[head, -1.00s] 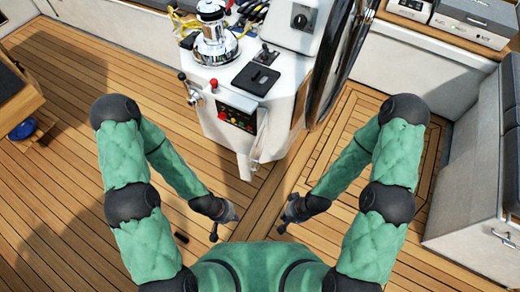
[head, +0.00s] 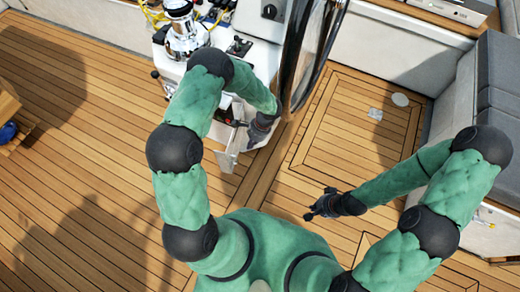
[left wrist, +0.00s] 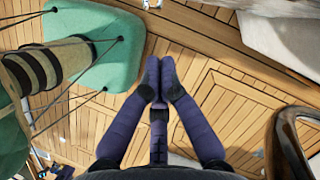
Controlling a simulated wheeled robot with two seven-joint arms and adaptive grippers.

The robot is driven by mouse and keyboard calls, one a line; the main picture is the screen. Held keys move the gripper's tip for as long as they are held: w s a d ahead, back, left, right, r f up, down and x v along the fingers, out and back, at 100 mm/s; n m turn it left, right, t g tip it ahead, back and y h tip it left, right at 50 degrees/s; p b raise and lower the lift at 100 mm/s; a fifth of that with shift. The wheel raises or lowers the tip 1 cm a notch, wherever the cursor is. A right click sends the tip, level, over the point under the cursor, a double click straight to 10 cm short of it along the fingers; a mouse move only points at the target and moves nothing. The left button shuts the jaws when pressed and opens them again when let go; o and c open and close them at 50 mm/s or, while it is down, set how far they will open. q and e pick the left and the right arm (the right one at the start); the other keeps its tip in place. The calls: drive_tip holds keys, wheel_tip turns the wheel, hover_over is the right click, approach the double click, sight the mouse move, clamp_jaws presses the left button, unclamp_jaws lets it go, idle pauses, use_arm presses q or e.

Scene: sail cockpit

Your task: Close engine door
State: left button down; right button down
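The engine panel (head: 226,113) is on the front of the white console and partly hidden by my left arm. A pale, partly clear flap, apparently the engine door (head: 231,158), stands out from the panel's right side, open. My left gripper (head: 258,131) is just right of the flap; whether they touch cannot be told. In the left wrist view the left gripper's dark purple fingers (left wrist: 159,68) meet at the tips, with nothing visible between them and deck behind. My right gripper (head: 312,207) is over the deck at the right, too small to judge.
The dark-rimmed steering wheel (head: 303,55) rises close behind and right of my left gripper. A grey cushioned bench (head: 497,100) stands at right. The wooden deck (head: 90,130) is largely clear at left.

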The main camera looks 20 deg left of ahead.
sight(235, 141)
use_arm(q)
drive_tip(key=b+x, duration=0.3)
drive_tip(key=x, duration=0.6)
drive_tip(key=shift+a+f, duration=0.35)
drive_tip(key=shift+w, duration=0.1)
